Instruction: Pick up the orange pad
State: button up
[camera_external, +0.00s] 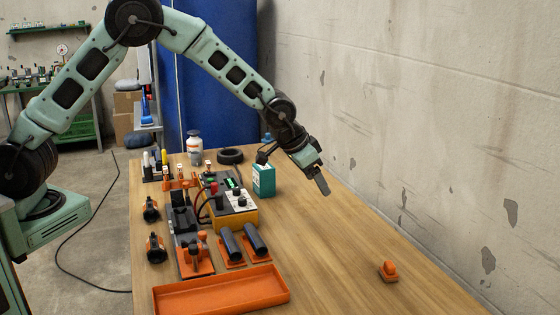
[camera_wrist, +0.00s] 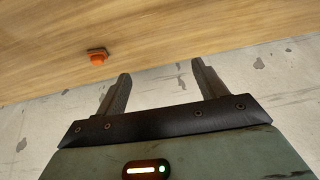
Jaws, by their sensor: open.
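The orange pad (camera_external: 388,271) is a small orange block with a raised, rounded top. It sits alone on the right part of the wooden table in the external view. It also shows in the wrist view (camera_wrist: 98,57), at the upper left, beyond the left fingertip. My gripper (camera_external: 322,186) is above the table, farther back and to the left of the pad in the external view. In the wrist view my gripper (camera_wrist: 160,78) has its two fingers spread with nothing between them. It is apart from the pad.
An orange tray (camera_external: 222,291) lies at the front of the table (camera_external: 330,260). Dark cylinders (camera_external: 255,239), a yellow-sided box (camera_external: 238,214) and a teal carton (camera_external: 264,180) stand left of my gripper. A concrete wall (camera_external: 430,110) borders the table's right side. The wood around the pad is clear.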

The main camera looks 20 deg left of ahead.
jog(key=m+h, duration=0.2)
send_near(386, 267)
jog(key=f, duration=0.1)
jog(key=w+d+f+p, duration=0.1)
jog(key=w+p, duration=0.1)
jog(key=shift+d+f+g, duration=0.25)
jog(key=shift+f+g, duration=0.15)
jog(key=shift+p+x, duration=0.75)
jog(key=shift+x, duration=2.3)
jog(key=shift+s+d, duration=0.1)
jog(key=c, duration=1.1)
